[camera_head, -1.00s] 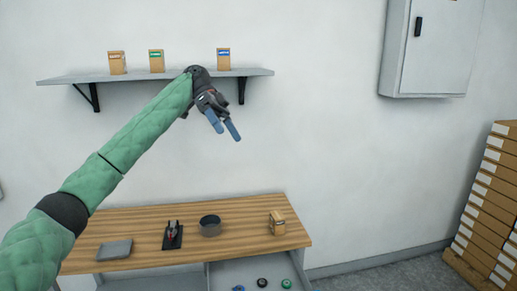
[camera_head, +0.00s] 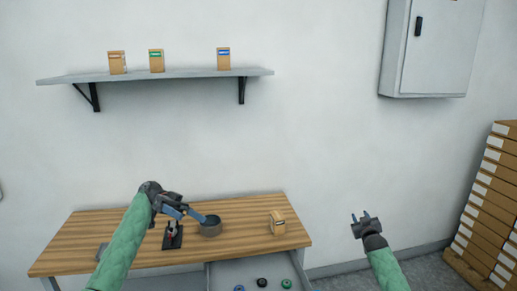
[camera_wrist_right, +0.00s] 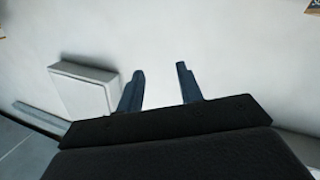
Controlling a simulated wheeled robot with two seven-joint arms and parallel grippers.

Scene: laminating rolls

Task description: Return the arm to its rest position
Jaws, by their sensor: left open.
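My left arm is in a green quilted sleeve, and its left gripper (camera_head: 188,214) is open and empty over the left part of the wooden table (camera_head: 90,238) in the head view. Its fingers point right, toward a dark round bowl-like container (camera_head: 211,226). I cannot tell whether they touch it. My right gripper (camera_head: 366,217) is raised to the right of the table with its fingers pointing up. In the right wrist view its two blue fingers (camera_wrist_right: 160,88) stand apart with nothing between them.
A wall shelf (camera_head: 190,73) holds three small boxes. Another box (camera_head: 277,223) stands on the table, above an open drawer (camera_head: 248,275) with small rolls. A black tool holder (camera_head: 172,238) stands near my left gripper. A grey cabinet (camera_head: 430,50) and stacked cartons (camera_head: 490,215) are at right.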

